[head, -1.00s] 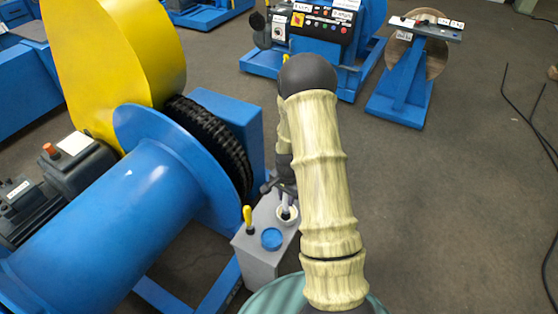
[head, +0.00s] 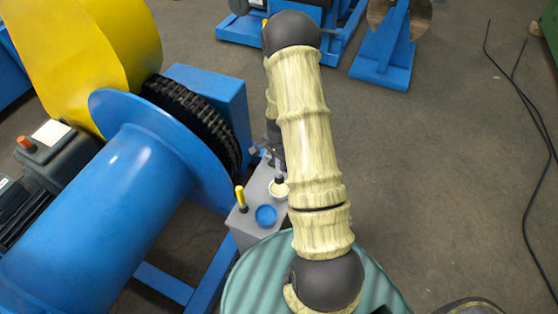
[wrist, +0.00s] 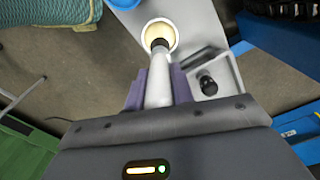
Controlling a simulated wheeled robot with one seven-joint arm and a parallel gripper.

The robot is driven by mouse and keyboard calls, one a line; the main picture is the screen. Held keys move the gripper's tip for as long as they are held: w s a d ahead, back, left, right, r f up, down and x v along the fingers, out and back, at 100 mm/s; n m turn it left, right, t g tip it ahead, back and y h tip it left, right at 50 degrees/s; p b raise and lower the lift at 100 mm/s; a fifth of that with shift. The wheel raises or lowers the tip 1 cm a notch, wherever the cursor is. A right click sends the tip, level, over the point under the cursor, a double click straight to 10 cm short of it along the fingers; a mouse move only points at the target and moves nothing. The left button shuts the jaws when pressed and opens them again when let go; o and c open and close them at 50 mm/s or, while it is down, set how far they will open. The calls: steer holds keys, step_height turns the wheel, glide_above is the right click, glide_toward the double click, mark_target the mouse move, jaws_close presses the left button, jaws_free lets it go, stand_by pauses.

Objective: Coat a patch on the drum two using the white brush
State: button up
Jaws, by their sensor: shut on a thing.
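My gripper (wrist: 158,88) is shut on the white brush (wrist: 159,80), its fingers on both sides of the pale handle. The brush's dark collar points at the cream-filled pot (wrist: 160,36); I cannot tell whether its tip is in the cream or just above it. In the head view my arm largely hides the gripper, and the cream pot (head: 278,190) sits on a grey box. A large blue drum (head: 105,215) with a wide flange lies at the left, apart from the gripper. No number is readable on it.
The grey box (head: 250,232) also carries a blue pot (head: 265,216) and a yellow-handled brush (head: 240,198). A black chain (head: 195,115) and a yellow guard (head: 95,60) stand behind the drum.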

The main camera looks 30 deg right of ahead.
mark_target(279, 172)
steer(key=shift+f+b, duration=1.7)
steer(key=shift+f, duration=0.8)
steer(key=shift+w, duration=0.15)
steer(key=shift+d, duration=0.1)
steer(key=shift+f, duration=0.1)
steer(key=shift+f+b, duration=0.3)
steer(key=shift+f, duration=0.15)
stand_by(0.4)
